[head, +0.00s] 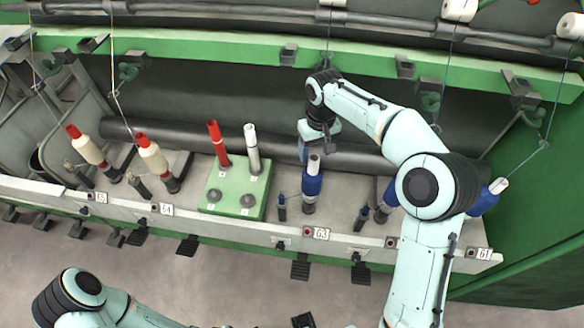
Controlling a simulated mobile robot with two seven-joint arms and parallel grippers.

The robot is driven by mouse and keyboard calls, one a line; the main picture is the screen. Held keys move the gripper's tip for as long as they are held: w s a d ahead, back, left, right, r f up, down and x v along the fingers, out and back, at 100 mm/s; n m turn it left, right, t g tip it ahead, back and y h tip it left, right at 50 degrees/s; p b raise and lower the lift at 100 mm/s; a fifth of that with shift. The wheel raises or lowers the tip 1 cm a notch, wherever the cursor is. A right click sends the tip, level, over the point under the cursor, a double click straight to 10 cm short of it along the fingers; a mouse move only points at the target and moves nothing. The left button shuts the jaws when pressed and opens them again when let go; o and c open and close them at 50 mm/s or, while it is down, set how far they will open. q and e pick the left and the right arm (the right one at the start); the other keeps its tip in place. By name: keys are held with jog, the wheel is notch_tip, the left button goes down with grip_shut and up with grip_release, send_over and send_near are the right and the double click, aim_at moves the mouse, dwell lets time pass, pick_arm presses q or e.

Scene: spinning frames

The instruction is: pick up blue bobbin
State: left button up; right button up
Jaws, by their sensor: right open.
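A blue bobbin (312,185) with a pale tube top stands upright on a spindle behind the label 63. Another blue bobbin (486,199) stands tilted at the right, partly hidden by my right arm. A third blue piece (390,192) shows just left of that arm's elbow, mostly covered. My right gripper (308,156) is open and points down just above and behind the bobbin at 63, close to its top. I cannot tell whether they touch. My left arm shows only at the lower left, and its gripper is out of the picture.
A green block (237,195) holds a red tube (218,144) and a white tube (252,149). Two cream bobbins with red tops (153,155) stand at the left. A dark roller (270,156) runs behind the spindles, below a green rail (220,45). Threads hang from above.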

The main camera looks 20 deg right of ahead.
aim_at(314, 164)
jog(key=shift+w+d+r, duration=0.1)
jog(key=shift+w+r, duration=0.1)
jog(key=shift+r, duration=0.45)
jog(key=shift+s+a+f+b, duration=0.1)
jog(key=shift+s+f+b, duration=0.05)
jog(key=shift+f, duration=1.05)
jog(key=shift+s+a+f+b, duration=0.1)
jog(key=shift+f+b, duration=0.1)
jog(key=shift+f, duration=0.95)
jog(key=shift+s+a+f+b, duration=0.1)
jog(key=shift+s+f+b, duration=0.05)
jog(key=shift+f, duration=1.05)
grip_shut()
